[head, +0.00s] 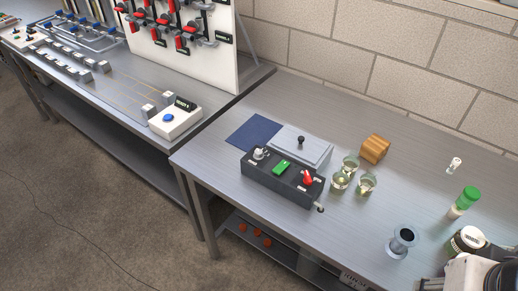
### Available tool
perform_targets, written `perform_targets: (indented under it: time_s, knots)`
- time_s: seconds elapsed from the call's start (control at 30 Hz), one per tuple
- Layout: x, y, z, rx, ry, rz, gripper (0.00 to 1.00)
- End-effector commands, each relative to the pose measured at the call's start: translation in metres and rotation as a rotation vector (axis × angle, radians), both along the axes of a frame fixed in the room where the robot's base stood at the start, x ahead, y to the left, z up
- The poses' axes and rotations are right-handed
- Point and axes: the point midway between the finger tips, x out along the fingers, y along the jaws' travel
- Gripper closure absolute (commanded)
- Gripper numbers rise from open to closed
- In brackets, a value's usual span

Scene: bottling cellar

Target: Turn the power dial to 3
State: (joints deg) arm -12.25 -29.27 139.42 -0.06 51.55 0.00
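A dark control box (270,184) stands on the metal bench near its front left. On its top are a grey knob (259,154) at the left, a green switch (282,167) in the middle and a red knob (308,180) at the right. Small labels are on the box, but I cannot read them, so I cannot tell which knob is the power dial or what number it points to. A small metal part (320,207) sticks out at the box's right end. Part of my arm shows at the bottom right corner, away from the box. My gripper's fingers are not visible.
Behind the box are a grey lidded container (302,145) and a blue mat (254,132). Several small glasses (367,184) and a wooden block (375,149) stand to its right. Farther right are a grey cup (402,241) and a green-capped bottle (466,199).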

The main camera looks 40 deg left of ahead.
Motion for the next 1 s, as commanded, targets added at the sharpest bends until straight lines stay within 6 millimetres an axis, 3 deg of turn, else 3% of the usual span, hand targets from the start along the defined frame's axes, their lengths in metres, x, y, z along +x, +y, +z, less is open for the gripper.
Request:
perform_targets:
  time_s: [0.57,1.0]
  knots:
    - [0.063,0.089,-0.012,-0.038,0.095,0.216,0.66]
    - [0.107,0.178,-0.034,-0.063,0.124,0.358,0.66]
